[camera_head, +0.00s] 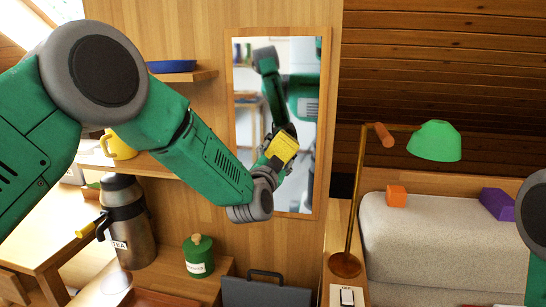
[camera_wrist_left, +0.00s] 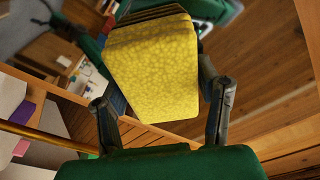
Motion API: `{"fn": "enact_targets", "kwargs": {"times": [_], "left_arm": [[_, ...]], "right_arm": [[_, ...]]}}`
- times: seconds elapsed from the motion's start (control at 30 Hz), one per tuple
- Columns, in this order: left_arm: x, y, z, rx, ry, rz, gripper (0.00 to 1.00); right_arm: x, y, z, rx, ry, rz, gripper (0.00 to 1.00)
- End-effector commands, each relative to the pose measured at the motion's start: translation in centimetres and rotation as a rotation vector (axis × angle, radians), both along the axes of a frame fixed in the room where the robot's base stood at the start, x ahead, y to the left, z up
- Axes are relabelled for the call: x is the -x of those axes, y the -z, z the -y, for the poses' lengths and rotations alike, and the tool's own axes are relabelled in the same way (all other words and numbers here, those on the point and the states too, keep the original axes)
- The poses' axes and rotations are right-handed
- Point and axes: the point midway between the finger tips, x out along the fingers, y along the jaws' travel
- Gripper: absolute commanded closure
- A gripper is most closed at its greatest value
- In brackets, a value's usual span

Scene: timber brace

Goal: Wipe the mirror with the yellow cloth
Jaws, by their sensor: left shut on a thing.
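The mirror (camera_head: 300,192) is a tall, wood-framed panel on the wooden wall in the head view. It reflects part of my green arm and a shelf. My left gripper (camera_head: 272,158) is in front of the mirror's lower middle, shut on the yellow cloth (camera_head: 284,148). In the left wrist view the cloth (camera_wrist_left: 155,65) is a flat yellow pad between the two fingers. I cannot tell whether the cloth touches the glass. My right gripper is out of view; only part of the right arm shows at the right edge.
Left of the mirror are shelves with a blue dish (camera_head: 171,66) and yellow mug (camera_head: 119,145). Below stand a metal flask (camera_head: 127,225) and green canister (camera_head: 198,256). A brass lamp with a green shade (camera_head: 435,141) stands at right, before a pale sofa (camera_head: 425,230).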

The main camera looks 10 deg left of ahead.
Motion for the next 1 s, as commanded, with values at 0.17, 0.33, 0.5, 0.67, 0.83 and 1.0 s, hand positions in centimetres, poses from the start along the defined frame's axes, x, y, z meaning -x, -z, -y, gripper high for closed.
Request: {"fn": "enact_targets", "kwargs": {"times": [0.17,0.33,0.5,0.67,0.83,1.0], "left_arm": [[0.0,0.0,0.7,0.000,0.001,0.000,0.72],[0.0,0.0,0.7,0.000,0.001,0.001,0.72],[0.0,0.0,0.8,0.000,0.001,0.001,0.72],[0.0,-0.1,1.5,0.000,0.001,0.001,0.72],[0.1,-0.1,2.5,0.000,0.002,0.001,0.72],[0.2,0.0,2.7,0.001,-0.001,0.001,0.72]], "right_arm": [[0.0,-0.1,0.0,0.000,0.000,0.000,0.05],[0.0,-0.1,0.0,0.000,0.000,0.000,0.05],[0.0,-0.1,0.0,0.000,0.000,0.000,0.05],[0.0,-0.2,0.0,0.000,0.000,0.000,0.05],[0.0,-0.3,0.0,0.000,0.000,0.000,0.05],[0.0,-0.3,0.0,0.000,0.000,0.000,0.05]]}}
